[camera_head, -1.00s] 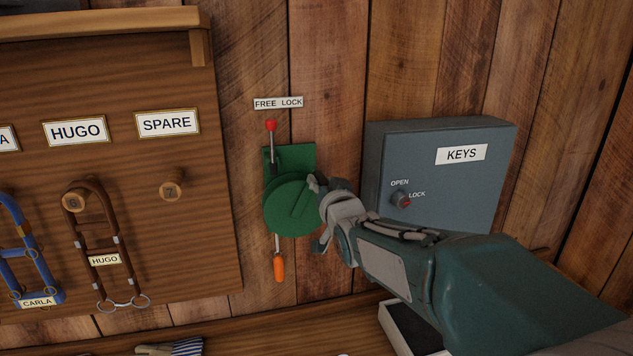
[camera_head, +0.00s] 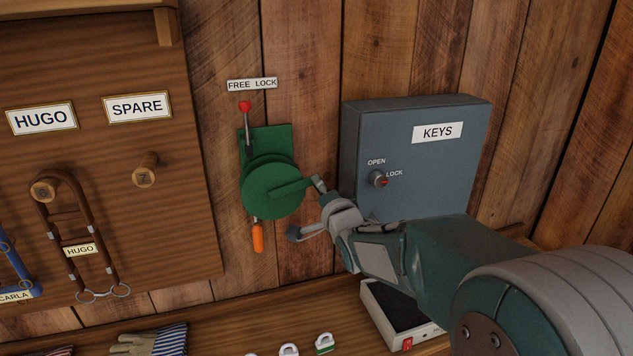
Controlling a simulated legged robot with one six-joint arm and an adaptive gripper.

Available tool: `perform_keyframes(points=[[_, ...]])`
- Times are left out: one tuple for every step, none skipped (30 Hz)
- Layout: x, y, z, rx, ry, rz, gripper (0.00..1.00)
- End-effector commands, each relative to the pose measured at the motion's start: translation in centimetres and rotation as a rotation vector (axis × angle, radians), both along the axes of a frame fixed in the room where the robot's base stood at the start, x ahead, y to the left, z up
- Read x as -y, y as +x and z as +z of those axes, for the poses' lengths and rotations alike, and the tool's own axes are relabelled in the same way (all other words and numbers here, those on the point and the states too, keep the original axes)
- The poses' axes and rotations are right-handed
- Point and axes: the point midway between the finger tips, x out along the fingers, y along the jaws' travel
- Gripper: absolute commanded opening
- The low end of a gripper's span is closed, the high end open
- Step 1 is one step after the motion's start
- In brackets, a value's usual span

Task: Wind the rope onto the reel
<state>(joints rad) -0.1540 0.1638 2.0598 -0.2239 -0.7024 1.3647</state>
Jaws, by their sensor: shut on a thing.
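The green reel (camera_head: 262,203) is mounted on the plank wall, with a crank arm (camera_head: 289,188) on its face pointing right and slightly up. My gripper (camera_head: 308,208) reaches in from the right and is shut on the crank's handle at the arm's outer end; the fingers mostly hide the handle. A short piece of rope (camera_head: 254,220) shows below the reel, with an orange end piece (camera_head: 258,238) hanging close under the disc. A lever with a red knob (camera_head: 245,106) stands above the reel, under the FREE side of the FREE LOCK label (camera_head: 252,84).
A grey KEYS box (camera_head: 405,150) with a dial stands out from the wall right of the reel, close to my arm. A wooden board (camera_head: 110,200) with pegs and halters is left. Below are a shelf (camera_head: 225,310), gloves (camera_head: 150,341), small padlocks (camera_head: 324,342) and an open tray (camera_head: 372,300).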

Motion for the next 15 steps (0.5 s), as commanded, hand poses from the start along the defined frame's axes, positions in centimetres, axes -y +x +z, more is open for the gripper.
perform_keyframes(points=[[0.1, 0.0, -0.4, -0.004, -0.004, -0.002, 0.00], [0.2, 0.0, -0.5, -0.003, -0.005, -0.002, 0.00], [0.2, 0.0, -0.7, -0.003, -0.005, -0.002, 0.00], [0.2, 0.0, -0.8, -0.003, -0.006, -0.002, 0.00], [0.2, 0.0, -0.9, -0.003, -0.006, -0.002, 0.00], [0.2, 0.0, -1.0, -0.003, -0.007, -0.002, 0.00], [0.2, 0.0, -1.1, -0.003, -0.007, -0.001, 0.00], [0.2, 0.0, -1.2, -0.003, -0.007, -0.001, 0.00], [0.2, 0.0, -1.2, -0.003, -0.008, -0.001, 0.00], [0.2, 0.0, -1.3, -0.003, -0.008, -0.001, 0.00], [0.2, 0.0, -1.3, -0.003, -0.008, -0.001, 0.00], [0.2, 0.0, -1.4, -0.002, -0.009, -0.001, 0.00], [0.2, 0.0, -1.4, -0.002, -0.009, -0.001, 0.00], [0.2, 0.0, -1.4, -0.002, -0.009, -0.001, 0.00], [0.2, 0.0, -1.4, -0.003, -0.009, 0.000, 0.00]])
